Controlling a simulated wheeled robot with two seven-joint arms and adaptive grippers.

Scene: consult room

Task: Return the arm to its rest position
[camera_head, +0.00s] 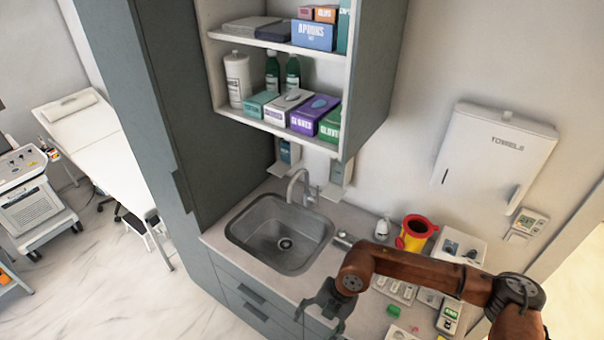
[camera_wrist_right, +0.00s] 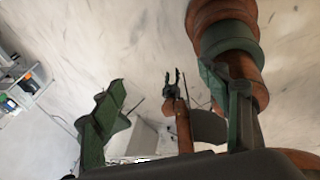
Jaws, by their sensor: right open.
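My right arm comes in from the right in the head view, a brown jointed arm bent over the counter. My right gripper (camera_head: 325,300) hangs at its end, in front of the sink and above the counter's front edge. In the right wrist view its two green fingers stand wide apart with nothing between them (camera_wrist_right: 168,125). Farther off in that view, my left gripper (camera_wrist_right: 173,84) shows small and dark on a brown arm, its two prongs apart and empty. My left arm is not in the head view.
The counter (camera_head: 355,217) holds a sink (camera_head: 280,234), a yellow and red bin (camera_head: 414,233) and several small items under and beside my right arm. An open shelf cabinet (camera_head: 285,50) and a towel dispenser (camera_head: 494,155) are on the wall.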

